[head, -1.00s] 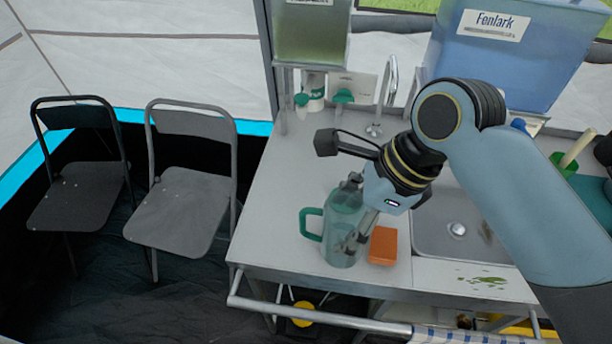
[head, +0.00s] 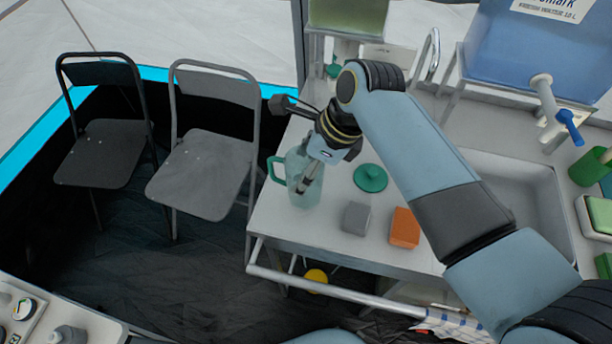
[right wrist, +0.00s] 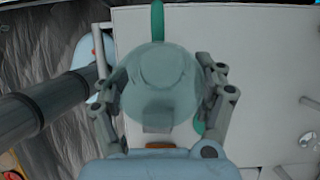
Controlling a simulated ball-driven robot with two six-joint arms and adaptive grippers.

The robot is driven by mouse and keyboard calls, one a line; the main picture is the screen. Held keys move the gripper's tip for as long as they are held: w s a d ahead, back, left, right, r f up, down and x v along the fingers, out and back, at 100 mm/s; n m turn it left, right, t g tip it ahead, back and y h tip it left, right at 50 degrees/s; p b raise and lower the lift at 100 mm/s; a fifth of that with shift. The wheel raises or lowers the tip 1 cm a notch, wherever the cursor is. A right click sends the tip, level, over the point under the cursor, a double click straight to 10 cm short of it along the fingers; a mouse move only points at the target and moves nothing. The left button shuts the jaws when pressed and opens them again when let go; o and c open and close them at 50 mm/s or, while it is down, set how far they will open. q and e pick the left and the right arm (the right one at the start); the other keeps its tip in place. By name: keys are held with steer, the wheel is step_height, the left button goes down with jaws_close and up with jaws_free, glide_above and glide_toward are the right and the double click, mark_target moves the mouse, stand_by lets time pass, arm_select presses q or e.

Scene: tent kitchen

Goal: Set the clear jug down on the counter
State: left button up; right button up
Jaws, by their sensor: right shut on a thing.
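The clear jug (head: 300,188) is greenish and see-through, with a green handle on its left side. In the head view it is upright over the left end of the counter (head: 290,232). I cannot tell whether its base touches the counter. My right gripper (head: 310,178) is shut on the jug's body from the right. In the right wrist view the jug (right wrist: 160,85) sits between the two fingers of the gripper (right wrist: 160,98), handle pointing to the top. My left gripper is not in view.
Right of the jug on the counter are a green lid (head: 370,178), a grey block (head: 356,218) and an orange sponge (head: 404,228). The sink (head: 510,190) is further right. Two folding chairs (head: 205,180) stand left. A rail (head: 330,293) runs along the counter's front.

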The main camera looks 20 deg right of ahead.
steer(key=shift+f, duration=1.85)
steer(key=o, duration=1.5)
steer(key=shift+f, duration=0.1)
steer(key=shift+c, duration=0.2)
steer(key=v, duration=1.2)
steer(key=shift+a, duration=0.1)
steer(key=shift+s, duration=0.15)
